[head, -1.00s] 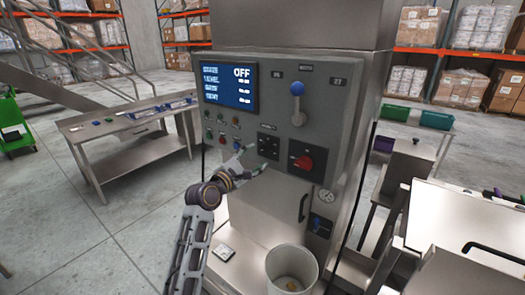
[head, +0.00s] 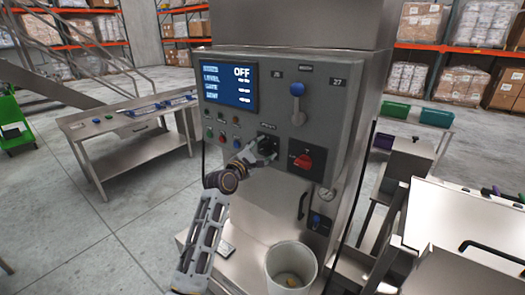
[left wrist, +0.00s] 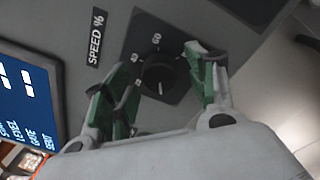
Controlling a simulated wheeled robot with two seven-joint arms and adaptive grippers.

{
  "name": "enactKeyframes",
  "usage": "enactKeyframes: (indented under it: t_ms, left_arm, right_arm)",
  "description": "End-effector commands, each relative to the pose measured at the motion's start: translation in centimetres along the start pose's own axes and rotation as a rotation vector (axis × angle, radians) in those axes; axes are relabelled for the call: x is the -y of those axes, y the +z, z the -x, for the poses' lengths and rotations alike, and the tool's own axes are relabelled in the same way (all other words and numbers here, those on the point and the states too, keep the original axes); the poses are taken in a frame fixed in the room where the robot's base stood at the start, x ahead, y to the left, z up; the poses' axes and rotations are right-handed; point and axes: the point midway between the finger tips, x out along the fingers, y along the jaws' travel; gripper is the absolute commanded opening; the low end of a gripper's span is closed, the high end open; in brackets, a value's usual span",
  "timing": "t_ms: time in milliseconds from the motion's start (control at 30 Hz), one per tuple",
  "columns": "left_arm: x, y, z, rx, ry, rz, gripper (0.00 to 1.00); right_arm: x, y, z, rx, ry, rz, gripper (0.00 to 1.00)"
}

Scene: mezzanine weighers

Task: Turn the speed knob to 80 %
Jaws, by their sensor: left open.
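The speed knob (left wrist: 158,76) is a round black dial on a dark square plate, beside a "SPEED %" label (left wrist: 96,38) in the left wrist view. Numbers 40 and 60 show on its scale; the others are hidden or too small. A pale pointer line on the knob points away from those numbers, toward my wrist. My left gripper (left wrist: 160,84) is open, with its green-padded fingers on either side of the knob. I cannot tell whether they touch it. In the head view my left gripper (head: 257,155) covers most of the knob. My right gripper is not in view.
A display reading OFF (head: 229,87) sits up and left on the grey panel. A red rotary switch (head: 304,161) is right of the knob, and a blue-tipped lever (head: 297,97) is above. Small buttons (head: 222,129) sit to the left. A white bucket (head: 291,268) stands below.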

Motion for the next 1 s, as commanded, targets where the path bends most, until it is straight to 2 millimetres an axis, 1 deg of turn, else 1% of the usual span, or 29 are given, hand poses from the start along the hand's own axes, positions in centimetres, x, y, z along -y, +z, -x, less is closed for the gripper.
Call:
enactKeyframes:
  t_ms: [233, 267, 600, 833, 1000]
  left_arm:
    - [-0.01, 0.02, -0.02, 0.0, 0.0, 0.0, 0.57]
    - [-0.01, 0.02, -0.02, 0.001, 0.0, 0.0, 0.55]
    - [0.0, 0.02, -0.01, 0.0, 0.0, 0.0, 0.12]
    - [0.03, 0.0, 0.0, 0.001, 0.0, -0.011, 0.12]
    - [0.06, -0.05, 0.0, 0.002, 0.002, -0.05, 0.12]
  right_arm:
    - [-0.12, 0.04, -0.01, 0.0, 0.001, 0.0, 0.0]
    - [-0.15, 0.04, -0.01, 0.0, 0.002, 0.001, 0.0]
    - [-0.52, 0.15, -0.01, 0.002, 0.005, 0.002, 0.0]
    - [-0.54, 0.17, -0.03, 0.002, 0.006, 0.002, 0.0]
    - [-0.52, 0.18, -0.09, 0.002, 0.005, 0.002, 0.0]
